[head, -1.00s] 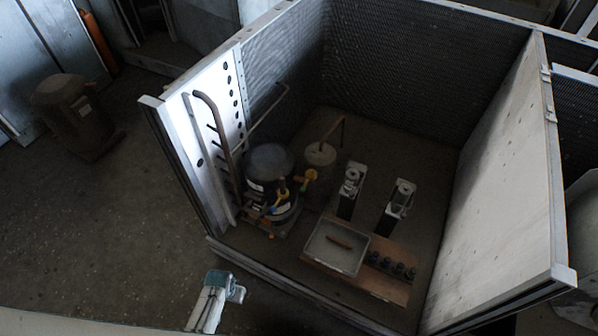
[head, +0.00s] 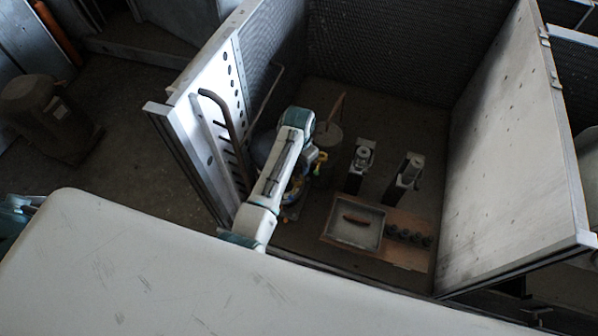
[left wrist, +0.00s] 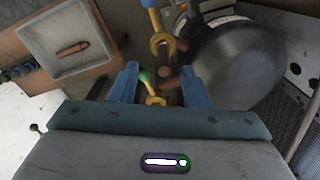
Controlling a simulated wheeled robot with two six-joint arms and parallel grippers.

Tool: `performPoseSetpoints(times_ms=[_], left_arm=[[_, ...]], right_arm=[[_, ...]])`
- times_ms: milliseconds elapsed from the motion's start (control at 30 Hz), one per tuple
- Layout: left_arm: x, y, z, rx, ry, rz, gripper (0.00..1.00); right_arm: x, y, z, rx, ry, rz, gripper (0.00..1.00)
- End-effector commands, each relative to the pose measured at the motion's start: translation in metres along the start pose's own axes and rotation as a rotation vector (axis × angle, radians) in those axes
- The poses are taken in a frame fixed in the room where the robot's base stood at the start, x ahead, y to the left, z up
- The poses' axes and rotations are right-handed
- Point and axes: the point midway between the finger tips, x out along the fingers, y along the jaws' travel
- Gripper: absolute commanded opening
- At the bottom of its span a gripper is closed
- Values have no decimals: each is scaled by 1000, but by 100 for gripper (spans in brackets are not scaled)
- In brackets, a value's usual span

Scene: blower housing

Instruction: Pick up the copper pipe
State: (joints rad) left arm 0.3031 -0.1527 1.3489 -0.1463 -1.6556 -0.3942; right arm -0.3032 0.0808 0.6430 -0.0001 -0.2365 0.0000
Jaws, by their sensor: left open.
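A short brown, copper-coloured pipe (head: 357,218) lies in a shallow grey tray (head: 377,238) inside the housing; it also shows at upper left in the left wrist view (left wrist: 72,49). My left gripper (left wrist: 158,72) is open, its blue fingers apart, with the tray beyond and to the left of them. Valves with yellow fittings (left wrist: 155,100), one with a green knob, and brown pipe stubs (left wrist: 168,84) show between and near the fingers, beside the black compressor (left wrist: 235,65). In the head view, my left arm hides the left gripper's fingertips and much of the compressor. My right gripper is out of view.
The tray sits on a brown board (head: 405,260) with several dark round parts (head: 410,236). Two upright metal blocks (head: 361,165) stand behind it. A tall bent pipe (head: 236,125) rises near the perforated left panel (head: 200,115). A pale side panel (head: 510,150) closes the right.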

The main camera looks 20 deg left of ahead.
Motion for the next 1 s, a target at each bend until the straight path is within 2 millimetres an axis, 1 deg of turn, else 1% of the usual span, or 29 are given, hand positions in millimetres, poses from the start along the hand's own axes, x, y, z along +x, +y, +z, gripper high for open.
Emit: performPoseSetpoints(times_ms=[167,433,533,733,767,800,967,1000], left_arm=[[13,-1,-1,0,-1,0,42],[50,-4,-3,0,-1,0,42],[56,-4,-3,-1,0,-1,42],[57,-4,-3,-1,1,-1,42],[57,-4,-3,-1,1,-1,40],[56,-4,-3,-1,1,0,32],[56,-4,-3,-1,1,0,1],[56,-4,-3,-1,1,0,0]], right_arm=[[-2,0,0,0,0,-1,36],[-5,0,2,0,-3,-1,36],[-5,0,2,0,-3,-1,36],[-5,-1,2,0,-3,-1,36],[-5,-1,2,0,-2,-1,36],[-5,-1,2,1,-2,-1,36],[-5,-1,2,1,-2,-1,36],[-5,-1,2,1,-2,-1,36]])
